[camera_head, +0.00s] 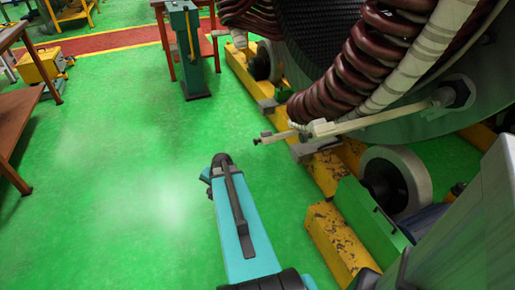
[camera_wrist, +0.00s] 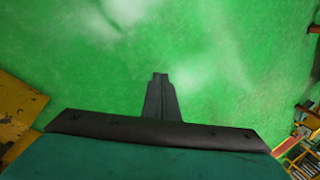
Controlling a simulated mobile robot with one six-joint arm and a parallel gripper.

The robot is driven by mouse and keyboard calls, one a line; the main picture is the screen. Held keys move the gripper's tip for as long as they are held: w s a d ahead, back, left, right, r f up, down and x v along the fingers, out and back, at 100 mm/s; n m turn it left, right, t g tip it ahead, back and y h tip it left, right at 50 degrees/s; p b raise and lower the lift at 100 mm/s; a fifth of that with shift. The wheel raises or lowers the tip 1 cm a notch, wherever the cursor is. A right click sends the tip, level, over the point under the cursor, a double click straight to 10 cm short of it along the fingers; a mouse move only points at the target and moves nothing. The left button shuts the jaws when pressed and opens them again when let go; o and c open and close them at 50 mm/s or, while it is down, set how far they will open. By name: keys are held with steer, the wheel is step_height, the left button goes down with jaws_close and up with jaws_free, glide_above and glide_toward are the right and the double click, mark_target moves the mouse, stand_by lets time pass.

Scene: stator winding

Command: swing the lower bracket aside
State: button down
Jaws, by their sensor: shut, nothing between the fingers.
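A pale cream bracket arm (camera_head: 375,118) sticks out to the left from the stator's lower side, below the red-brown coils. Its free end, with a small dark tip, hangs over the green floor beside the yellow base rail. My arm's teal link reaches up from the bottom of the head view and ends left of and nearer than that free end, clearly apart from it. My gripper (camera_wrist: 160,77) shows in the wrist view with its dark fingers together and empty, over bare green floor. In the head view its fingers cannot be made out. The bracket is not recognisable in the wrist view.
The stator's red-brown coils (camera_head: 365,60) hang above the bracket. A pale roller wheel (camera_head: 408,178), a green block (camera_head: 368,220) and a yellow rail (camera_head: 335,240) stand at the right. A teal post (camera_head: 187,50) stands at the back. The floor left of my arm is clear.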

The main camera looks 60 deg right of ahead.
steer(key=s+d+r+m+t+h+b, duration=0.1)
steer(key=s+d+r+m, duration=0.2)
steer(key=d, duration=0.6)
steer(key=s+d+r+m+t+h+b, duration=0.1)
steer(key=s+d+r+m+h, duration=0.1)
steer(key=d+r, duration=0.4)
steer(key=s+d+r+m+h+b, duration=0.2)
steer(key=s+d+r+m, duration=0.2)
steer(key=d, duration=0.8)
steer(key=shift+s+r+t, duration=0.4)
steer(key=shift+s+r, duration=0.15)
steer(key=shift+s, duration=0.4)
steer(key=shift+w+d+f, duration=0.1)
steer(key=shift+f, duration=0.05)
steer(key=b, duration=0.1)
glide_toward(256, 144)
step_height(256, 144, down, 4)
steer(key=shift+w+d+f, duration=0.2)
steer(key=shift+w+d, duration=0.35)
steer(key=shift+w, duration=0.15)
steer(key=shift+w+d+f, duration=0.2)
steer(key=shift+w+d, duration=0.4)
steer(key=shift+w, duration=0.1)
